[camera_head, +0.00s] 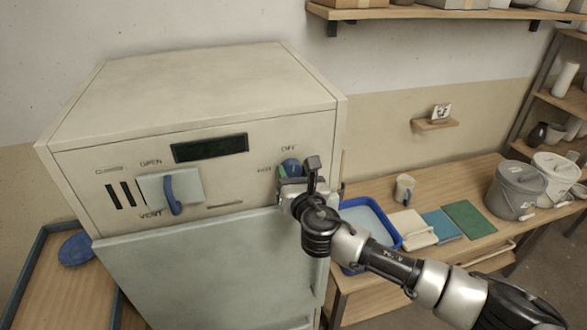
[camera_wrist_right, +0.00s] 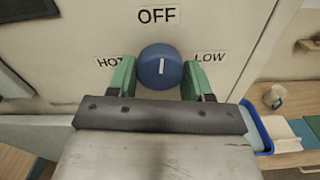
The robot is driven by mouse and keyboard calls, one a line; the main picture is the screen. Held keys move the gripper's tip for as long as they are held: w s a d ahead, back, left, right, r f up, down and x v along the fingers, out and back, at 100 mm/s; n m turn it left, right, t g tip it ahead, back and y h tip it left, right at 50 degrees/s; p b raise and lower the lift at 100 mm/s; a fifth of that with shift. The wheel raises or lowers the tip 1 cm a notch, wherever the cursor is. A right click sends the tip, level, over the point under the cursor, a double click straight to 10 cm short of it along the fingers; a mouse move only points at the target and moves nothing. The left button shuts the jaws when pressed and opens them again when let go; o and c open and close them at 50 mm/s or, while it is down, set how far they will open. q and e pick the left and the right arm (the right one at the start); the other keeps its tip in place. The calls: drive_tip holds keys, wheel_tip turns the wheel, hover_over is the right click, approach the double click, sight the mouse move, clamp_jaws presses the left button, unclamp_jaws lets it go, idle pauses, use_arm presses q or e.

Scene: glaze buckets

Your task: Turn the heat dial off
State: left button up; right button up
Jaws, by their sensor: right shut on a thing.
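The round blue heat dial (camera_wrist_right: 160,66) is on the front panel of the cream kiln (camera_head: 200,90), with OFF printed above it, HOT to its left and LOW to its right. Its white mark stands nearly vertical, in line with OFF. My right gripper (camera_wrist_right: 159,78) is shut on the dial, one green finger on each side. In the head view, the dial (camera_head: 291,167) is partly hidden by my right gripper (camera_head: 294,175). My left gripper is not in view.
Left of the dial is a vent lever (camera_head: 172,195) with a blue handle. A bench to the right holds a blue tray (camera_head: 395,237), a mug (camera_head: 404,187), tiles and grey buckets (camera_head: 514,190). A small wall shelf (camera_head: 435,125) is above the bench.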

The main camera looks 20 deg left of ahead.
drive_tip(key=shift+f+n+p, duration=0.1)
drive_tip(key=shift+n+p, duration=0.3)
drive_tip(key=shift+n, duration=0.4)
drive_tip(key=o, duration=0.9)
drive_tip(key=shift+o, duration=0.2)
drive_tip(key=shift+s+d, duration=0.1)
drive_tip(key=b+v, duration=0.3)
drive_tip(key=v, duration=0.7)
drive_tip(key=shift+s+d, duration=0.2)
drive_tip(key=shift+s, duration=0.05)
